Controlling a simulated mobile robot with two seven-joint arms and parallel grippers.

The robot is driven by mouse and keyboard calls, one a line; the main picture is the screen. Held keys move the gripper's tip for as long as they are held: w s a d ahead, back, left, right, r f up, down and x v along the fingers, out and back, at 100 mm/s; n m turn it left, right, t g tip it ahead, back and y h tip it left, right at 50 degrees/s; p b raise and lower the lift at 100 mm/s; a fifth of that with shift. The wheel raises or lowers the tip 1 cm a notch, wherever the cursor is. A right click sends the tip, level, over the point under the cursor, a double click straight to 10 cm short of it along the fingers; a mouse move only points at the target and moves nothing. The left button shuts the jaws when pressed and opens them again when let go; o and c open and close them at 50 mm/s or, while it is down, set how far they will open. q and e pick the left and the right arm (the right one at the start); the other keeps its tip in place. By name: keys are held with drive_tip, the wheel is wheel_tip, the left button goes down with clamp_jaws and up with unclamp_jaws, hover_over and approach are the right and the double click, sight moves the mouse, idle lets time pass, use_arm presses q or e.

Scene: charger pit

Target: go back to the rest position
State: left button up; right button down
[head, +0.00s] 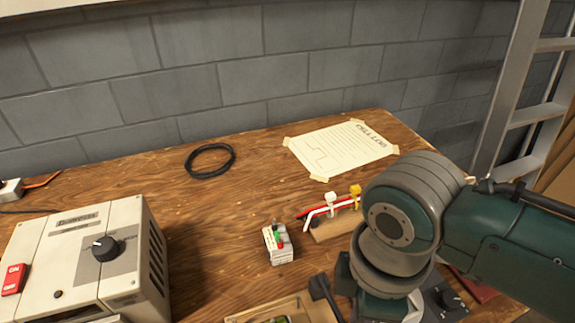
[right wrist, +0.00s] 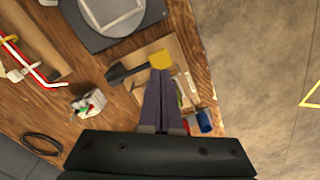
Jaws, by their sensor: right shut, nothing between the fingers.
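My right arm enters the head view from the right, and its wrist hides its own fingers there. In the right wrist view my right gripper (right wrist: 160,76) is shut and empty. Its fingers point over a wooden tray (right wrist: 188,62) that holds a black tool (right wrist: 120,74) and a yellow piece (right wrist: 160,59); I cannot tell how high above it they are. The tray's edge also shows at the bottom of the head view (head: 250,312). My left gripper is in neither view.
A cream charger box (head: 120,225) stands at left. A small terminal block (head: 279,245), a wooden rack with red and white leads (head: 332,228), a black cable ring (head: 210,174) and a taped paper (head: 340,150) lie on the bench. The bench between charger and block is clear.

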drive_tip(key=s+a+r+m+t+y+p, duration=0.1)
drive_tip(key=s+a+r+m+y+p, duration=0.2)
drive_tip(key=s+r+m, duration=0.35)
drive_tip(key=s+d+r+m+t+h+p, duration=0.1)
drive_tip(key=s+d+r+m, duration=0.25)
drive_tip(key=d, duration=0.25)
drive_tip(key=s+d+r+m+t+h+p, duration=0.1)
drive_tip(key=s+d+r+m+h, duration=0.1)
drive_tip(key=d+r+m, duration=0.3)
wheel_tip(320, 180, up, 39)
drive_tip(key=d+n+p, duration=0.1)
drive_tip(key=p, duration=3.7)
drive_tip(key=shift+d+f+t, duration=0.15)
drive_tip(key=shift+f+t, duration=0.05)
drive_tip(key=shift+t, duration=0.1)
drive_tip(key=shift+s, duration=0.1)
